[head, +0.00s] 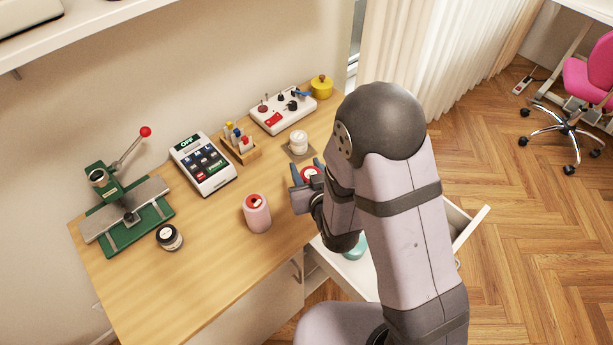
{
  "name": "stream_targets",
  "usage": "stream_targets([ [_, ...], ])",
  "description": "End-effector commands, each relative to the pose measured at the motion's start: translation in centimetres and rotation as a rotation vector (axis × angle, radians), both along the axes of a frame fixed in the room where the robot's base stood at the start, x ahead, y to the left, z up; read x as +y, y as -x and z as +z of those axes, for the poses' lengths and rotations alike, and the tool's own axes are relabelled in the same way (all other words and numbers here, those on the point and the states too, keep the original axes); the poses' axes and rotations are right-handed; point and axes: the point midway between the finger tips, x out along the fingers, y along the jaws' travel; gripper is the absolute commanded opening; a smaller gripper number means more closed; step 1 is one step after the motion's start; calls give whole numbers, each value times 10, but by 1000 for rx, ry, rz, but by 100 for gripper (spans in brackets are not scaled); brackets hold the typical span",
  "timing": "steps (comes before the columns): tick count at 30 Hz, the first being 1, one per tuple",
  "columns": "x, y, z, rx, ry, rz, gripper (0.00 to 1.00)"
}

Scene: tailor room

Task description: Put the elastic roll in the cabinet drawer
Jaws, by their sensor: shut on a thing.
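My gripper (307,183) is over the right edge of the wooden table. It is shut on a small round thing with a red and white top (312,173); my fingers and arm hide most of it, and I cannot tell for sure that it is the elastic roll. The white cabinet drawer (471,231) is pulled out below the table's right side, partly hidden behind my arm. A teal thing (357,248) lies inside it. A white roll-like thing (298,141) stands on a dark square just behind my gripper.
A pink cylinder with a red top (257,213) stands left of my gripper. Behind are a control box (283,108), a yellow pot (321,87), a wooden tool holder (239,148) and a keypad device (202,164). A green press (126,211) and dark jar (169,237) stand left. The front tabletop is clear.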

Motion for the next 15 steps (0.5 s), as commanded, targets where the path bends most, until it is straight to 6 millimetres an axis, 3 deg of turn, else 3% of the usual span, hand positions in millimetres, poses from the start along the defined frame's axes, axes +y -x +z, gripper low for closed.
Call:
stream_targets([
  [6,0,0,22,-3,0,0,17],
  [15,0,1,30,2,2,0,17],
])
